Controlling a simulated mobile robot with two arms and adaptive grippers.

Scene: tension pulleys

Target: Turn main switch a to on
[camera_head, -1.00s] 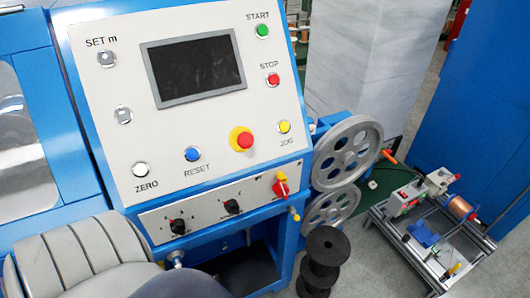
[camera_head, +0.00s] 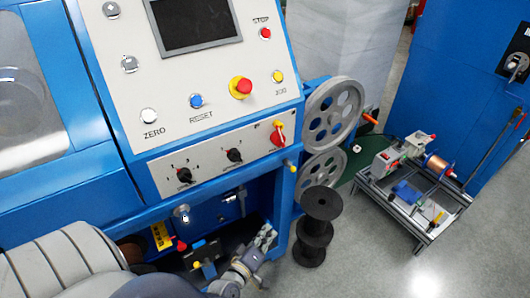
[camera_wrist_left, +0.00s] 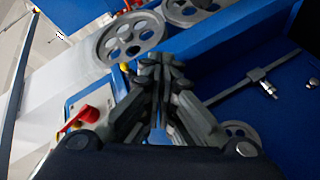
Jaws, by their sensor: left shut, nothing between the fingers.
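A red rotary switch (camera_head: 278,133) on a yellow backing sits at the right end of the lower grey panel strip on the blue machine. It also shows in the left wrist view (camera_wrist_left: 80,119), left of my fingers. Its on/off marking is too small to read. My left gripper (camera_head: 267,236) is below that strip, apart from the switch, before the machine's lower opening. In the left wrist view its fingers (camera_wrist_left: 160,62) are together and empty. My right gripper is not in view.
Two black knobs, one of them here (camera_head: 234,155), share the strip. A red emergency button (camera_head: 241,87) is above. Grey pulley wheels (camera_head: 333,111) and a black spool (camera_head: 321,203) are to the right. A wheeled frame (camera_head: 432,234) stands farther right. A blue cabinet carries another switch (camera_head: 514,63).

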